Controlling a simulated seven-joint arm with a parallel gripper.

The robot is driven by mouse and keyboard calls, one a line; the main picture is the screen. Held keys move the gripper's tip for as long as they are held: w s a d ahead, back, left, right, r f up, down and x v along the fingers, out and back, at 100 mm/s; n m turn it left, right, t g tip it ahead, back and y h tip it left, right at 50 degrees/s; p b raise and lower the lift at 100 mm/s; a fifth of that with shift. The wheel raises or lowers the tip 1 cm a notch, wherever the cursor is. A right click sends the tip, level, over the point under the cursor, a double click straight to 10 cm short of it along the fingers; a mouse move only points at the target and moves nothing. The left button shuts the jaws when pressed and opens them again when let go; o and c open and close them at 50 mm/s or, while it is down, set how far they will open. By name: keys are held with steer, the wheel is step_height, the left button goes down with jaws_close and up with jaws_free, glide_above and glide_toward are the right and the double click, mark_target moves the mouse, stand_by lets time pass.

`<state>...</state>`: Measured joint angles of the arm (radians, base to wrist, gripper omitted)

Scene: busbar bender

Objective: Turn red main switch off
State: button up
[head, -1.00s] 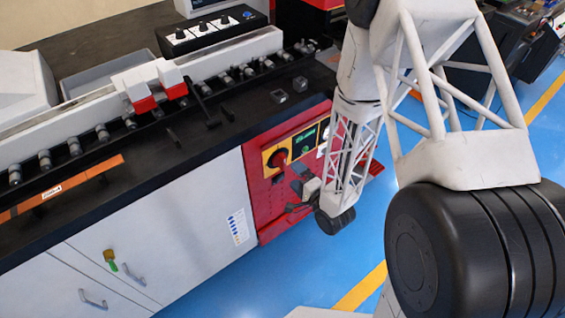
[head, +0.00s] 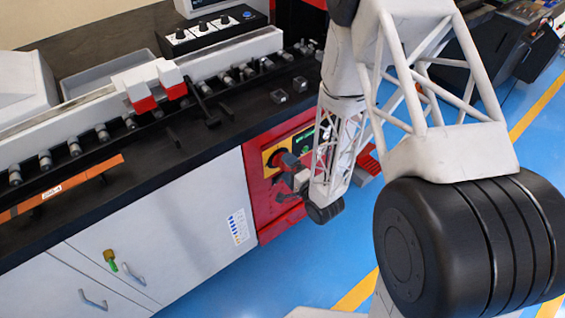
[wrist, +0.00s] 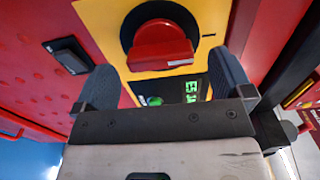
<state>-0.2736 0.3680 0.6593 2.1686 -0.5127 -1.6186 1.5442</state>
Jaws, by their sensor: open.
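The red main switch (wrist: 160,48) is a round red knob with a raised bar handle on a yellow plate (wrist: 110,18), near the top middle of the wrist view. In the head view the yellow plate (head: 267,157) shows on the red panel, and my gripper largely covers the knob. My gripper (wrist: 165,82) is open, with one dark finger on each side below the knob. The knob's bar lies between and just ahead of the fingertips. I cannot tell whether a finger touches it. In the head view my gripper (head: 284,166) is in front of the plate.
A dark display with a green button (wrist: 154,101) and green lettering sits beside the switch, partly behind my gripper. A black rocker-like part (wrist: 68,55) is at left on the red panel (head: 262,205). The black worktop (head: 200,150) overhangs above. Blue floor (head: 230,285) is open in front.

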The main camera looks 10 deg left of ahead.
mark_target(285, 165)
steer(key=shift+x, duration=1.65)
steer(key=c, duration=0.9)
